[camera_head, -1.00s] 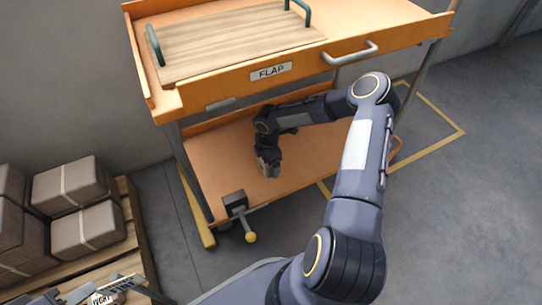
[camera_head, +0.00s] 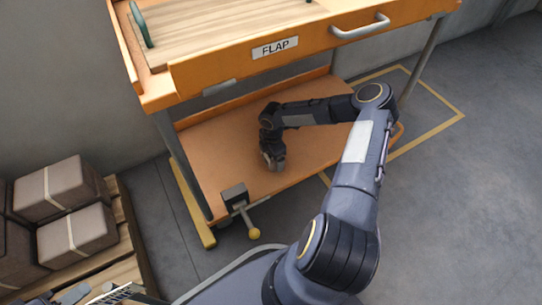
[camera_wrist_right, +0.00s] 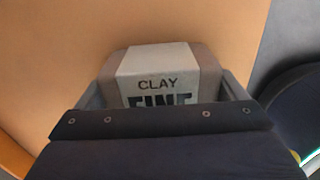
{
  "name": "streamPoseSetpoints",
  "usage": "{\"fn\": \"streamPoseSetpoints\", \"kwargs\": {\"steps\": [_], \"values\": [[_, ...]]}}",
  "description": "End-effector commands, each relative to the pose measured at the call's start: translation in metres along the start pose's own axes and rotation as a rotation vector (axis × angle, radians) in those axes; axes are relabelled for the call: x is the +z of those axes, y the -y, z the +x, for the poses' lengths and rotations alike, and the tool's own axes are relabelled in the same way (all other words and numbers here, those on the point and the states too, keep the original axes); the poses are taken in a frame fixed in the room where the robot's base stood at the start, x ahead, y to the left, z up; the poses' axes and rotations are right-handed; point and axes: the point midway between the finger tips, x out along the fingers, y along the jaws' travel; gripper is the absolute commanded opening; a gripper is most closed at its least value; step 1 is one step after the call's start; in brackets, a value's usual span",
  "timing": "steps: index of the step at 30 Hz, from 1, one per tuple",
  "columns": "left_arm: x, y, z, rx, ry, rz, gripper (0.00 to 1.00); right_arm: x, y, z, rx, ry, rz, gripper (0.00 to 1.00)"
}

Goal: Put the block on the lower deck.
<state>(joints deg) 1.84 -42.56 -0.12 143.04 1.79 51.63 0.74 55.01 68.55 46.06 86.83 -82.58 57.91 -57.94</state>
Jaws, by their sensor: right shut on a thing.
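My right gripper (camera_head: 273,162) is over the lower deck (camera_head: 220,165) of the orange cart, near its middle. In the right wrist view it is shut on the block (camera_wrist_right: 160,65), a brown-grey block with a pale band lettered CLAY FINE. The block sits between the two fingers with the orange deck behind it. In the head view the block is small and mostly covered by the gripper, so I cannot tell whether it touches the deck. Grey and dark parts that look like my left gripper (camera_head: 105,294) show at the bottom left edge, too cut off to read.
The cart's upper tray (camera_head: 215,75), with a FLAP label and front handle (camera_head: 361,27), overhangs the lower deck. A wooden board (camera_head: 225,38) lies on it. A yellow-knobbed lever (camera_head: 246,215) stands at the deck's front left. Wrapped blocks (camera_head: 76,233) sit on a pallet at left.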

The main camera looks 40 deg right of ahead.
Motion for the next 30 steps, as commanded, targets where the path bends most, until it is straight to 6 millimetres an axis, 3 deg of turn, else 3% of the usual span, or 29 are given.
{"fn": "streamPoseSetpoints", "kwargs": {"steps": [4,5,7,15,24,30], "values": [[0.001,0.001,0.002,0.000,0.000,0.000,0.40,0.000,-0.001,0.002,0.001,0.000,0.000,0.47],[0.001,0.001,0.002,0.000,0.000,0.000,0.40,0.000,0.000,0.003,0.000,0.000,0.000,0.92],[0.001,0.001,0.001,0.000,0.000,0.000,0.40,0.000,0.000,0.002,0.000,-0.001,0.000,1.00],[-0.001,-0.001,-0.002,0.000,0.000,0.000,0.40,0.000,0.000,-0.003,0.000,-0.001,0.001,1.00],[-0.011,-0.010,-0.022,0.000,0.000,0.000,0.40,0.001,-0.001,-0.053,0.001,0.003,0.000,1.00],[-0.015,-0.013,-0.029,0.000,0.000,0.000,0.40,0.000,0.000,-0.073,-0.001,0.000,-0.001,1.00]]}}
